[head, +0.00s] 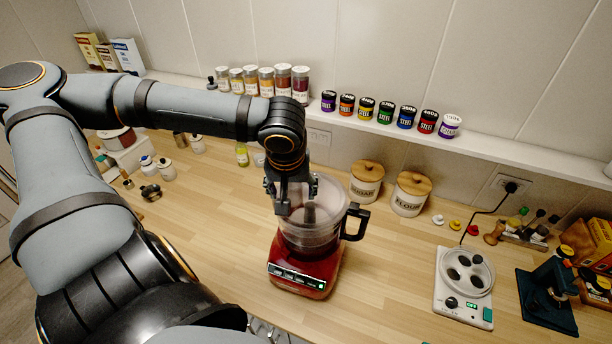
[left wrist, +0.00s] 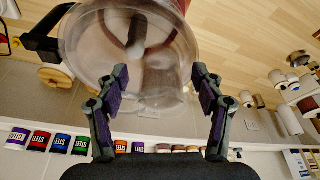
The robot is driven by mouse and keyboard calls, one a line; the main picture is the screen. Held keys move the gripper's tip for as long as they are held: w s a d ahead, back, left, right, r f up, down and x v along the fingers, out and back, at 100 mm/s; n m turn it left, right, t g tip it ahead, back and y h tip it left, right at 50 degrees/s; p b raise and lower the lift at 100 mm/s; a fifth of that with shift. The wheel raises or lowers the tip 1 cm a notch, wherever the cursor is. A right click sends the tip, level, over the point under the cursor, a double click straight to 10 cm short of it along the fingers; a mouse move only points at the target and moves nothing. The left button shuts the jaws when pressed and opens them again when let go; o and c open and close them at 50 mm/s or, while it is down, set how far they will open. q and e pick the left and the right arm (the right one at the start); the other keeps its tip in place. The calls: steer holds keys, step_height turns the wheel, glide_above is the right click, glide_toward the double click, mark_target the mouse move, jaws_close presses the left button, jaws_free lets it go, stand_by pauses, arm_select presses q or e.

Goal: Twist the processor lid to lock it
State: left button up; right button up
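The food processor stands on the wooden counter with a red base (head: 303,272), a clear bowl (head: 310,236) and a black handle (head: 355,222) on its right. A clear lid (left wrist: 88,45) shows at the bowl's top in the left wrist view; its exact edge against the bowl is hard to make out. My left gripper (head: 296,203) points down over the top of the processor. In the left wrist view its fingers (left wrist: 158,80) are spread, with clear plastic between and behind them. I cannot tell whether they touch it. My right gripper is not in view.
Two wooden-lidded canisters (head: 366,182) stand behind the handle. A kitchen scale (head: 464,284) and a dark blue device (head: 548,292) are to the right. Spice jars (head: 265,82) line the shelf behind. The counter between processor and scale is clear.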

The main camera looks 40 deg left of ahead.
arm_select(q)
steer(key=shift+r+b, duration=0.45)
steer(key=shift+s+r+b, duration=0.35)
steer(key=shift+r+b, duration=0.1)
steer(key=shift+r, duration=0.3)
steer(key=shift+s+a+r, duration=0.1)
steer(key=shift+a+r, duration=0.05)
steer(key=shift+r, duration=0.25)
steer(key=shift+s+a+r, duration=0.1)
steer(key=shift+a+r, duration=0.05)
steer(key=shift+r, duration=0.25)
steer(key=shift+s+r, duration=0.1)
steer(key=shift+r, duration=0.3)
steer(key=shift+a+v, duration=0.1)
steer(key=shift+v, duration=0.5)
steer(key=shift+a+v, duration=0.15)
steer(key=shift+v, duration=0.5)
steer(key=shift+s, duration=0.1)
